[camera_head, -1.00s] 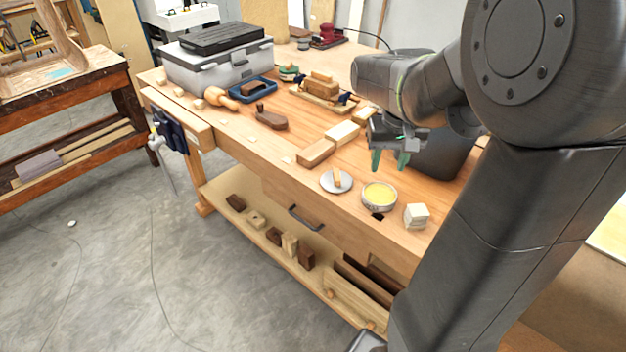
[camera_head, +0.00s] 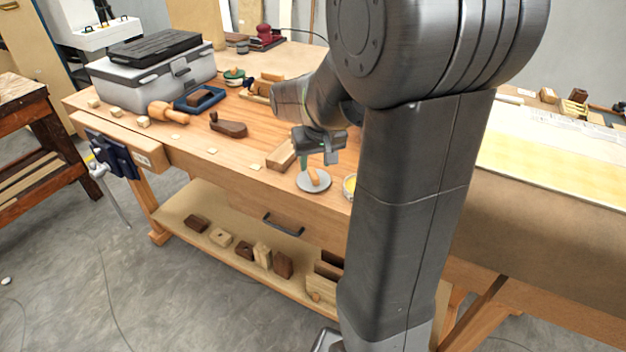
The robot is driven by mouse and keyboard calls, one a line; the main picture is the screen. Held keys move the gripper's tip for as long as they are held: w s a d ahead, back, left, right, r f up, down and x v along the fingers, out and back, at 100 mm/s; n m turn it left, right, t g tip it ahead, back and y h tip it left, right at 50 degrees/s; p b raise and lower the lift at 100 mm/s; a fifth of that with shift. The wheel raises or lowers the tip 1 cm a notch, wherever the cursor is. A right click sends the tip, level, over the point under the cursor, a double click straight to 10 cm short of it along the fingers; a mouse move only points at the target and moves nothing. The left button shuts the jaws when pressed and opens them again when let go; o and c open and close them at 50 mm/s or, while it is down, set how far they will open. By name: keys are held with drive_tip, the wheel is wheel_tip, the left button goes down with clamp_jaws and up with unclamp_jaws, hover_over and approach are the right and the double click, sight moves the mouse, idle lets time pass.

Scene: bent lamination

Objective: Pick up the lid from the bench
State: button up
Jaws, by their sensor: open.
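The lid (camera_head: 323,187) is a round grey disc with an upright wooden handle, lying on the wooden bench (camera_head: 235,153) near its front edge. My gripper (camera_head: 312,166) is open, with its fingers pointing down just above the lid, close to the handle's top. One green finger shows left of the handle; the other is hard to make out. I cannot tell whether the fingers touch the handle. A round tin with yellow contents (camera_head: 349,186) sits right of the lid, mostly hidden behind my arm.
A wooden block (camera_head: 281,155) lies just behind and left of the lid. A dark wooden tool (camera_head: 228,126), a mallet (camera_head: 168,112), a blue tray (camera_head: 198,101) and a grey toolbox (camera_head: 150,75) stand farther left.

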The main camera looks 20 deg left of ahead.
sight(313, 173)
drive_tip(key=shift+w+x, duration=0.15)
drive_tip(key=shift+x, duration=1.2)
drive_tip(key=shift+w+x, duration=0.15)
drive_tip(key=shift+x, duration=1.15)
drive_tip(key=shift+a+r, duration=0.1)
drive_tip(key=shift+a, duration=0.05)
clamp_jaws()
